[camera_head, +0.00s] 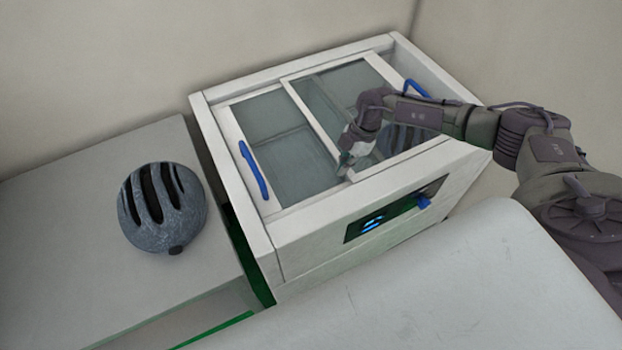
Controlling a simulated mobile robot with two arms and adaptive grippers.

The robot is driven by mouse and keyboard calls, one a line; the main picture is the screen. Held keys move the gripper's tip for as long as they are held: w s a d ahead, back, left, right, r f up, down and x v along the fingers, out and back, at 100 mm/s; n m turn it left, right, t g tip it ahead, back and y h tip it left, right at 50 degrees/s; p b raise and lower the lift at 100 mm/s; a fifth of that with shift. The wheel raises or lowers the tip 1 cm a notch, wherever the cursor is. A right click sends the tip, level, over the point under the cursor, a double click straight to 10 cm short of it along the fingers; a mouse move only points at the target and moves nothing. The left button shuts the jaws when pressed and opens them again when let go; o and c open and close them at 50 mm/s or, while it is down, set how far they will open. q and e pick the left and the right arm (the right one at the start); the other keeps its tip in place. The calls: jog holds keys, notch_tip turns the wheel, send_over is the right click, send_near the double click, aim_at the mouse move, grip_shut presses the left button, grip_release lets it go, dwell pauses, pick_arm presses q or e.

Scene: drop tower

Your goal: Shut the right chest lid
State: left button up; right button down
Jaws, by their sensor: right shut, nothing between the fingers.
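The white chest (300,235) has two sliding glass lids. The right lid (318,130) has a white frame and a blue handle (415,90) on its right side. A pale strip shows between that side and the chest's right rim. The left lid (275,150) has a blue handle (254,170) on its left side. My right gripper (346,162) is shut and empty, pointing down by the front end of the right lid's left frame bar. I cannot tell whether it touches the bar. My right arm hides part of the right lid. My left gripper is not in view.
A grey-blue helmet (162,207) rests on the pale surface (60,225) left of the chest. A similar striped shape (400,138) shows at the right lid's glass, perhaps a reflection. A display panel (385,217) is on the chest's front. A white surface (430,290) lies in front.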

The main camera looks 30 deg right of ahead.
aim_at(377, 156)
jog(key=d+b, duration=0.1)
jog(key=d, duration=0.4)
jog(key=d+b, duration=0.1)
jog(key=d, duration=0.5)
jog(key=shift+w+f+b, duration=0.15)
jog(key=shift+w+b, duration=0.05)
jog(key=shift+b, duration=0.15)
jog(key=shift+d, duration=0.45)
